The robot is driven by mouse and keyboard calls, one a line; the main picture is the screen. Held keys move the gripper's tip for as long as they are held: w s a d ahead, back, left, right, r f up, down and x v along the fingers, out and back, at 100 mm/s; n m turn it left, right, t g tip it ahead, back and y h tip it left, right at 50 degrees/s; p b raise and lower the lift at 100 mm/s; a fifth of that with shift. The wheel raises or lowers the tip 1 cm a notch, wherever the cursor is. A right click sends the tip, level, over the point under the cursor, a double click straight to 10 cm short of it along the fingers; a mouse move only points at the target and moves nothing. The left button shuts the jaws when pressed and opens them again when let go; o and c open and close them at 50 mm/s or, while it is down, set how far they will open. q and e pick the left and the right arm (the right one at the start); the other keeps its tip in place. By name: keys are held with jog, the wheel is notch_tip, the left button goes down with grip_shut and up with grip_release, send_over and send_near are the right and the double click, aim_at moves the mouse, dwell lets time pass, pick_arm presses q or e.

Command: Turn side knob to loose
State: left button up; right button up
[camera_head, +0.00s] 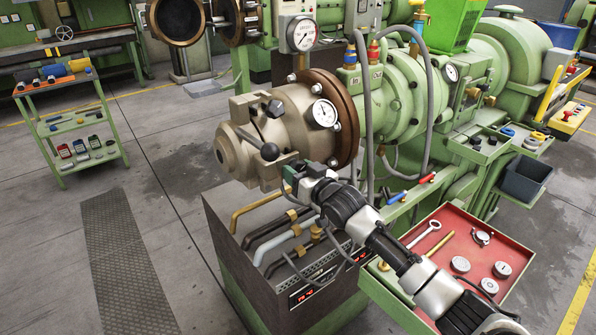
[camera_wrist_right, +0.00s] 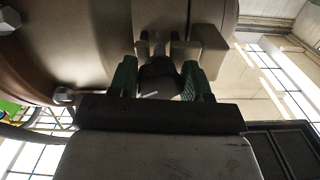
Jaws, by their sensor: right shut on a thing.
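In the wrist view, a dark rounded side knob (camera_wrist_right: 160,80) is on the head, between the two green-padded fingers of my right gripper (camera_wrist_right: 166,82). The fingers are shut on it from both sides. In the head view my right gripper (camera_head: 289,174) is at the lower side of the head, and the gripped knob cannot be made out clearly there. My left gripper is out of view.
A pressure gauge (camera_head: 323,113) and grey hoses are close to the head. A dark cabinet with pipes (camera_head: 285,240) stands below. A red-lined tray (camera_head: 460,255) with loose parts lies beside my right arm. A green tool cart (camera_head: 75,125) stands left, with open floor between.

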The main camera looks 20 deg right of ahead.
jog(key=o, duration=0.9)
jog(key=shift+s+d, duration=0.1)
jog(key=b+v, duration=0.1)
jog(key=v, duration=0.9)
jog(key=shift+s+d, duration=0.1)
jog(key=shift+s, duration=0.2)
